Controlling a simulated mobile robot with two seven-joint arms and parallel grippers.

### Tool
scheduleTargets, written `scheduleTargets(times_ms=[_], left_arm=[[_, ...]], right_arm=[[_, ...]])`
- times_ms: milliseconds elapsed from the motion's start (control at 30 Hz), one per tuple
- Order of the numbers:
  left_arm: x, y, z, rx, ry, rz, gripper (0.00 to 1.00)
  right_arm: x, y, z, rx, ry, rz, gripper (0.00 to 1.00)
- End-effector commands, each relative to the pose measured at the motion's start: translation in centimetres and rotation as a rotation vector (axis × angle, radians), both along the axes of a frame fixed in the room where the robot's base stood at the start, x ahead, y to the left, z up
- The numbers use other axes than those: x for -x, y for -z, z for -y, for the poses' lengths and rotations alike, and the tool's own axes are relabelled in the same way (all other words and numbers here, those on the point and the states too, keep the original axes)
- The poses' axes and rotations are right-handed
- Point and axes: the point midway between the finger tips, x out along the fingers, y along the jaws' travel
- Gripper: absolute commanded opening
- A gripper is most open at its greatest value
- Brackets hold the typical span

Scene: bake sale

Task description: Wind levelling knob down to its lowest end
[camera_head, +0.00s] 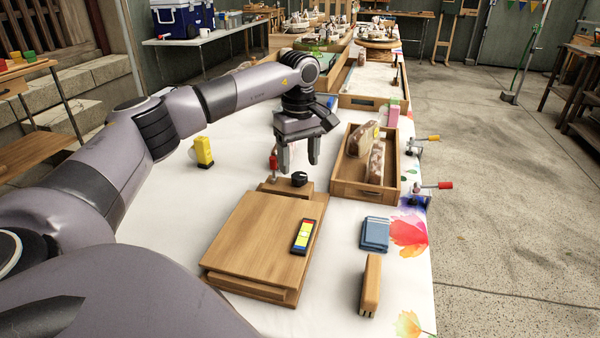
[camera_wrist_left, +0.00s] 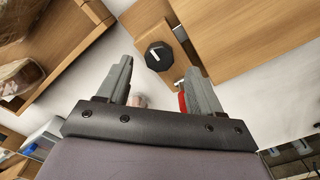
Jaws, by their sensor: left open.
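The levelling knob (camera_head: 299,179) is a black, many-sided knob with a white mark on top. It sits on a small wooden block (camera_head: 268,187) at the back edge of a wooden board (camera_head: 250,240). In the left wrist view the knob (camera_wrist_left: 159,56) shows ahead, between the fingertips in the picture. My left gripper (camera_head: 299,168) is open and empty, fingers pointing down, just above and behind the knob; I see no contact. A level (camera_head: 304,236) with coloured bands lies on the board. My right gripper is not in view.
A small red-topped part (camera_head: 273,163) stands close to the left finger. A wooden crate (camera_head: 364,192) with wrapped loaves is on the right.

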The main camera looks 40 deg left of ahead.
Motion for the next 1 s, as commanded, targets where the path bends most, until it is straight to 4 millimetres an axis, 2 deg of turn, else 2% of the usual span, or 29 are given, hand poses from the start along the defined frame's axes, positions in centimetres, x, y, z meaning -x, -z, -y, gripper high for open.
scheduleTargets(times_ms=[33,200,567,733,1000], left_arm=[[0.1,1.0,0.0,0.0,0.0,-0.002,0.65],[0.0,2.9,0.0,0.002,-0.001,-0.001,0.65],[0.0,3.4,0.1,0.002,-0.001,0.001,0.65],[0.0,3.4,0.1,0.002,-0.001,0.001,0.1],[0.0,3.3,0.0,0.002,-0.016,0.0,0.09]], right_arm=[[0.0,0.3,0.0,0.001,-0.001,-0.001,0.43],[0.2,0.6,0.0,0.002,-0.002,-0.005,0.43],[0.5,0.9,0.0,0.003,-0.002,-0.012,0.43],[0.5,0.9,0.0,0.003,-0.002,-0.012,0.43],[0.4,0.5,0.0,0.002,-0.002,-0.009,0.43]])
